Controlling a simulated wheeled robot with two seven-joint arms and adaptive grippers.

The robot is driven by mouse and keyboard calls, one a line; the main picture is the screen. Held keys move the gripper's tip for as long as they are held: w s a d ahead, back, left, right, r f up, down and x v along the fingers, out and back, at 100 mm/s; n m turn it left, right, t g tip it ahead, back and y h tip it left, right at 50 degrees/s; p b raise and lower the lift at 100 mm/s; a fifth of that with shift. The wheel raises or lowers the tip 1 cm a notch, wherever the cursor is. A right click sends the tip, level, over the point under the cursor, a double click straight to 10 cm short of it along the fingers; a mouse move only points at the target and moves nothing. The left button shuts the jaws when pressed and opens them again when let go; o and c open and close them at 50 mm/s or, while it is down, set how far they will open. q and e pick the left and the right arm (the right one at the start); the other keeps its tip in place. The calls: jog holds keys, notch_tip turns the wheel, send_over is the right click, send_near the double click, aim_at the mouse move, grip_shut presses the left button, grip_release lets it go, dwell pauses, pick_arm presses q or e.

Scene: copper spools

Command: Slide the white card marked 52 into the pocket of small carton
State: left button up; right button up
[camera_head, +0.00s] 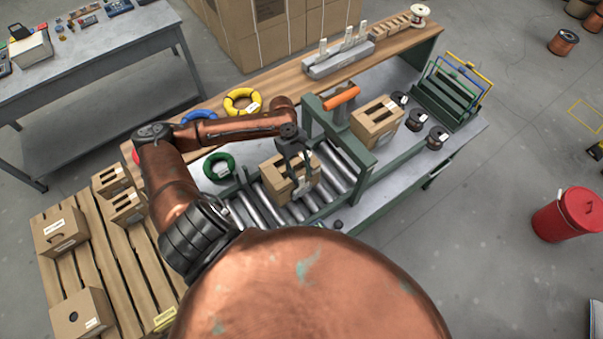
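A small brown carton (272,174) sits on the roller conveyor in the middle of the head view. My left gripper (298,174) reaches over it from above, with its dark fingers in front of the carton's top and near face. A small white patch (301,191) shows on that face below the fingers; I cannot tell whether it is a card or a label. Upright white cards stand in a grey rack (340,62) on the wooden shelf; their numbers are too small to read, so I cannot pick out 52. My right gripper is not in view.
A green frame (361,155) spans the rollers right of the carton. Beyond it stand another carton (377,121) and dark spools (437,138). Yellow (232,109) and green (209,163) coils lie behind and left. A pallet (95,262) with cartons is at lower left.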

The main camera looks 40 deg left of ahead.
pick_arm(q)
jog(key=shift+o, duration=0.5)
jog(key=shift+a+r, duration=0.1)
jog(key=shift+r, duration=0.1)
jog(key=v, duration=1.1)
jog(key=shift+r, duration=0.25)
jog(key=shift+w+f, duration=0.1)
